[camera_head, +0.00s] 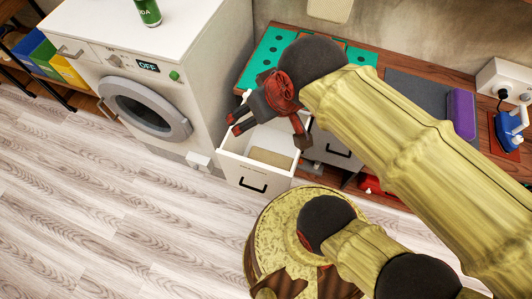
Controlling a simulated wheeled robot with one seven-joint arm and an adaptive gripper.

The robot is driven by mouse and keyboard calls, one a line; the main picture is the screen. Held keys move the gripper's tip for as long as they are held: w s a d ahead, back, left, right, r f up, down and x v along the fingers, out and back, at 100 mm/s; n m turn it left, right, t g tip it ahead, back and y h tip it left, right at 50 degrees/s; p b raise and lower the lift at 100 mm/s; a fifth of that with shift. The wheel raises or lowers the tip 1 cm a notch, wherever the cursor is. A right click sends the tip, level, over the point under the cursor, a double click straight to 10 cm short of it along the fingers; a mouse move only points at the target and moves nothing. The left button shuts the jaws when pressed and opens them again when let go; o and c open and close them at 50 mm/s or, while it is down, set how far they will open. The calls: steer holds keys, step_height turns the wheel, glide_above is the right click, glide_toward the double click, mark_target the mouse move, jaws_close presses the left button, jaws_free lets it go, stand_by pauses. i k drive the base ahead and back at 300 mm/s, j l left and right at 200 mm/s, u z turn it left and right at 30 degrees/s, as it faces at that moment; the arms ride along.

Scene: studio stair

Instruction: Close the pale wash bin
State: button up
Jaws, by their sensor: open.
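The pale wash bin (256,176) is a white drawer-like bin with a black handle on its front. It stands pulled out, right of the washing machine, and a beige bottom or content shows inside. My gripper (270,134) is open and empty in the picture, with its dark red and black fingers spread over the bin's back part. One finger overlaps the bin's right side in the picture; I cannot tell whether it touches. My gripper and arm hide part of the bin's rear and right edge.
A white washing machine (205,75) with an "OFF" display and a green can (148,11) on top stands left. A second grey-white drawer front (325,143) is right of the bin. A blue iron (510,128) and purple item (462,113) lie far right. The wooden floor at left is clear.

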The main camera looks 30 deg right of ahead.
mark_target(241, 172)
steer(key=k+l+u, duration=0.25)
steer(key=l+u, duration=0.2)
steer(key=u, duration=0.25)
steer(key=k+l+u, duration=0.1)
steer(key=u, duration=0.4)
